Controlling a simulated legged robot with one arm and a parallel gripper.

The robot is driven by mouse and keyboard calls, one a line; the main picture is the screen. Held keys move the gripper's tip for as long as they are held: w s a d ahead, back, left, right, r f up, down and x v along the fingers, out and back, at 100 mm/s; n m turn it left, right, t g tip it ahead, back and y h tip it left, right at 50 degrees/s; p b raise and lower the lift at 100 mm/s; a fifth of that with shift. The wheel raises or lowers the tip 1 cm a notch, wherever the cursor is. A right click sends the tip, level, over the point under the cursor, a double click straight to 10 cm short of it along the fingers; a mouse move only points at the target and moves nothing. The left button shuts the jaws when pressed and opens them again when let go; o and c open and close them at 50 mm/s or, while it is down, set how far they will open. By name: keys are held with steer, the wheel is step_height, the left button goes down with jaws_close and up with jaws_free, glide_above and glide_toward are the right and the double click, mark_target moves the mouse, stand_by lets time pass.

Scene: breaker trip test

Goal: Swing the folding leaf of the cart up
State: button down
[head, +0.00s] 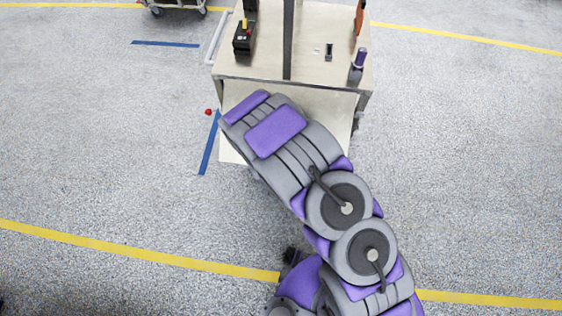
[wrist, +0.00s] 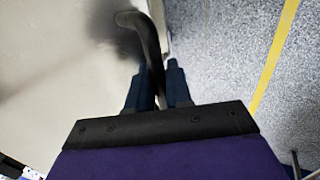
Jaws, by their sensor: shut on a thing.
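The cart (head: 305,66) has a pale top and stands at the top centre of the head view. Its folding leaf (head: 340,112) is a pale panel below the cart's near edge, hanging or sloping down; its exact angle is hard to tell. My arm covers much of the leaf and hides my gripper in the head view. In the wrist view, my gripper (wrist: 158,82) is shut on a dark curved handle (wrist: 148,38), with one blue finger on each side of it. The pale leaf surface (wrist: 50,80) fills the left of that view.
A black device (head: 243,38), a purple-topped item (head: 359,65) and a small dark item (head: 328,51) sit on the cart top beside a dark upright post (head: 288,40). A red ball (head: 208,112) lies on the floor near blue tape (head: 209,145). Floor on both sides is open.

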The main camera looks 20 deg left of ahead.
step_height(320, 180, up, 20)
steer(key=s+g+h+p, duration=0.1)
steer(key=s+g+p, duration=0.1)
steer(key=g+p, duration=0.3)
steer(key=shift+s+d+f+g, duration=0.2)
steer(key=shift+s+g, duration=0.1)
steer(key=shift+g, duration=0.1)
steer(key=shift+a+r, duration=0.1)
steer(key=c, duration=1.2)
jaws_free()
steer(key=shift+o, duration=0.2)
step_height(320, 180, up, 17)
steer(key=w, duration=0.1)
steer(key=shift+w+a, duration=0.2)
steer(key=shift+w, duration=0.1)
